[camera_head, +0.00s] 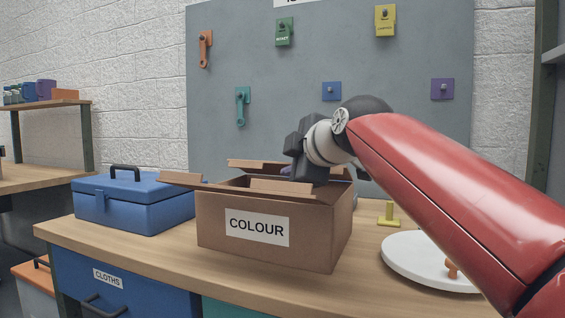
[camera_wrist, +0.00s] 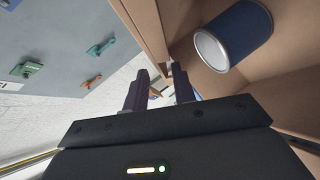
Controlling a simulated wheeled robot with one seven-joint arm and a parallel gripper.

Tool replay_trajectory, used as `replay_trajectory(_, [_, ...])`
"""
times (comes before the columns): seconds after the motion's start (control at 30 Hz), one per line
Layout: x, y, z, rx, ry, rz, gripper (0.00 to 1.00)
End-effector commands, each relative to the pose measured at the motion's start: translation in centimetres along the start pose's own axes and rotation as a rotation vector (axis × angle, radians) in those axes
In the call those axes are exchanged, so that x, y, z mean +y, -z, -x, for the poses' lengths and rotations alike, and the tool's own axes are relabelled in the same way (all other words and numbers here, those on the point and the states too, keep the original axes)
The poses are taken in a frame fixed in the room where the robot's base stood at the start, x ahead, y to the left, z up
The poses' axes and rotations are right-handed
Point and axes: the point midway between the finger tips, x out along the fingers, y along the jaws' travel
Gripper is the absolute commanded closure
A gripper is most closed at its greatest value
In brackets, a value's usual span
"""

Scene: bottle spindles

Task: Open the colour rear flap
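The brown cardboard box labelled COLOUR (camera_head: 225,205) stands upright on the bench with its top at least partly open. A cardboard strip (camera_head: 258,164) shows behind the box's far rim, apparently the rear flap. My gripper (camera_head: 308,172) is over the rear right of the box; its fingertips are not clear in the head view. In the wrist view, the two dark fingers of my gripper (camera_wrist: 159,82) are apart. A cardboard edge (camera_wrist: 150,40) runs towards the gap between them; I cannot tell if they touch it. A blue can (camera_wrist: 235,35) lies inside the box.
The left flap (camera_head: 180,178) sticks outward towards a blue toolbox (camera_head: 135,203). A white round plate (camera_head: 405,262) and a yellow stand (camera_head: 389,217) are on the right. A grey pegboard (camera_head: 285,100) with hanging items rises behind. The bench front left (camera_head: 100,232) is clear.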

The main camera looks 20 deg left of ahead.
Motion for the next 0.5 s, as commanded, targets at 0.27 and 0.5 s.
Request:
replay_trajectory(0.27, [0.1,0.1,-3.6,0.001,0.002,0.000,0.74])
replay_trajectory(0.5, [0.0,0.0,-4.2,-0.001,0.000,0.000,0.74])
